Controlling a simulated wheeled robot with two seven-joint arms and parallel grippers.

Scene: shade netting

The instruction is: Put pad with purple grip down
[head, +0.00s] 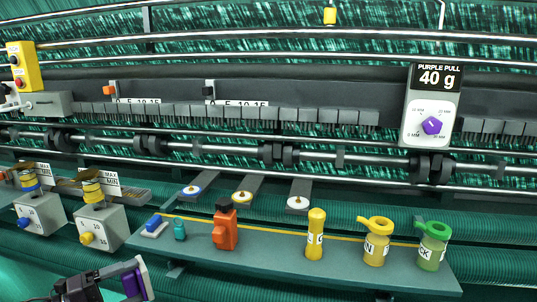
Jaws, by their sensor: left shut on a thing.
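The pad with the purple grip (139,279) is at the lower left of the head view. It looks like a pale-edged slab with a purple part, turned on its side. My left gripper (112,282) is shut on it and holds it in front of the green shelf's left end, apart from the shelf (270,256). The fingertips are partly hidden by the pad. My right gripper is not in view.
Bare shelf shows between orange bottle and yellow tube. Grey dial boxes (101,228) stand left.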

